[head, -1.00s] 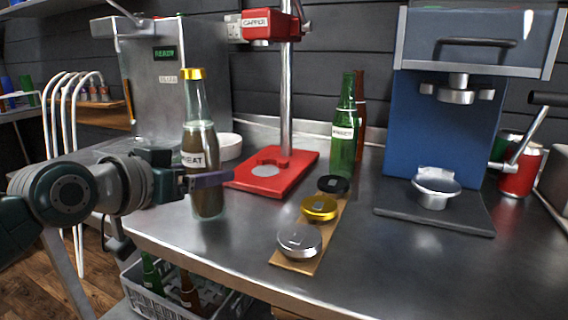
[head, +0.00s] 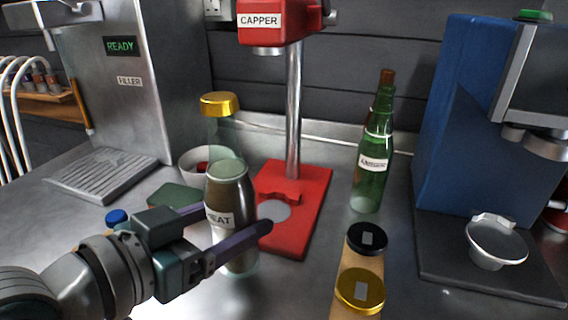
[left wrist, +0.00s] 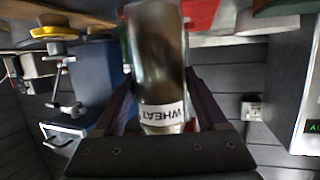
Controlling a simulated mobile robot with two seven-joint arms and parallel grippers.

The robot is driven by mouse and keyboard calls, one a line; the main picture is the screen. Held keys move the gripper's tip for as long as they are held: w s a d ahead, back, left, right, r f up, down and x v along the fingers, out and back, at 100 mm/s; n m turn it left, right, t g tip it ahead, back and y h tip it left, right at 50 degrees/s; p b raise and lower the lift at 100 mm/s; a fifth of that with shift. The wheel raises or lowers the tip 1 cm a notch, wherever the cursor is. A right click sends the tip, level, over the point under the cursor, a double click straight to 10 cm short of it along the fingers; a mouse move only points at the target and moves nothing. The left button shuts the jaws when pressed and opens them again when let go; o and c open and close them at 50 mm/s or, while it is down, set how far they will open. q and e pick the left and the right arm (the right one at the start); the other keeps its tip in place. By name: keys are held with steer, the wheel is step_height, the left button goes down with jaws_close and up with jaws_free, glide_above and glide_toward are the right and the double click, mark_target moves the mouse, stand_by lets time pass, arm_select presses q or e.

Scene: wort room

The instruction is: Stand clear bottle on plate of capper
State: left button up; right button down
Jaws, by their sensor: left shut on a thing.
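The clear bottle (head: 231,183) has a gold cap (head: 219,104), dark contents and a WHEAT label. My left gripper (head: 236,222) is shut on its body, and the bottle is upright. It also shows in the left wrist view (left wrist: 158,60) between the fingers (left wrist: 160,100). The red capper (head: 302,205) has a round grey plate (head: 275,211) on its base, under the red head (head: 270,22). The bottle is just left of the plate in the picture, overlapping the base's left edge. I cannot tell whether its bottom touches the counter. My right gripper is not in view.
A board with black (head: 367,238) and gold (head: 360,290) discs lies in front. A white bowl (head: 192,162) is behind the held bottle. The filler (head: 130,100) and a blue machine (head: 455,120) flank the capper.

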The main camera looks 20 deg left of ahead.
arm_select(q)
steer(key=shift+w+d+f+b, duration=0.15)
steer(key=shift+w+b, duration=0.3)
steer(key=shift+w, duration=0.25)
steer(key=w+b, duration=0.2)
steer(key=w, duration=0.1)
steer(key=w+b, duration=0.5)
steer(key=w, duration=0.2)
steer(key=shift+w+d+f, duration=0.1)
steer(key=shift+d+f, duration=0.05)
steer(key=shift+f, duration=0.1)
steer(key=shift+w+b, duration=0.3)
steer(key=shift+b, duration=0.05)
steer(key=shift+w+r, duration=0.1)
steer(key=shift+r, duration=0.05)
steer(key=shift+p, duration=0.35)
steer(key=shift+r+p, duration=0.35)
steer(key=shift+p, duration=0.25)
steer(key=shift+r+p, duration=0.3)
steer(key=shift+r, duration=0.05)
